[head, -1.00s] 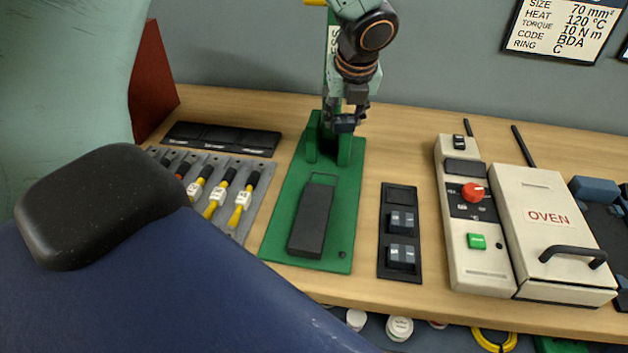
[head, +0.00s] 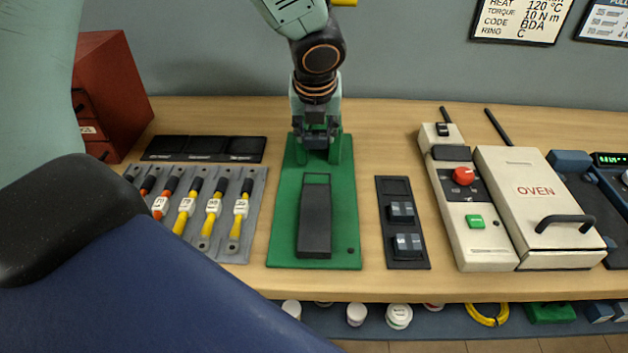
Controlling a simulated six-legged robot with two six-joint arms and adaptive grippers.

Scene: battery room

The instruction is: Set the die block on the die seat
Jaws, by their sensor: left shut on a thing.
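My left gripper (head: 318,138) points down at the back of the green press (head: 345,225), between its two short green posts. It is shut on a small dark thing between its fingers, probably a die block, mostly hidden by the fingers. The die seat is not clearly visible; the gripper covers the area between the posts. I cannot tell whether the held thing touches the press. Two other grey die blocks, one in the middle (head: 401,211) and one at the front (head: 407,245), sit in a black tray (head: 393,187) whose back slot is empty. My right gripper is out of view.
A long black pad or lever (head: 315,218) lies along the press's front. A controller (head: 470,245) and oven (head: 535,190) stand right. Bare bench lies between tray and controller.

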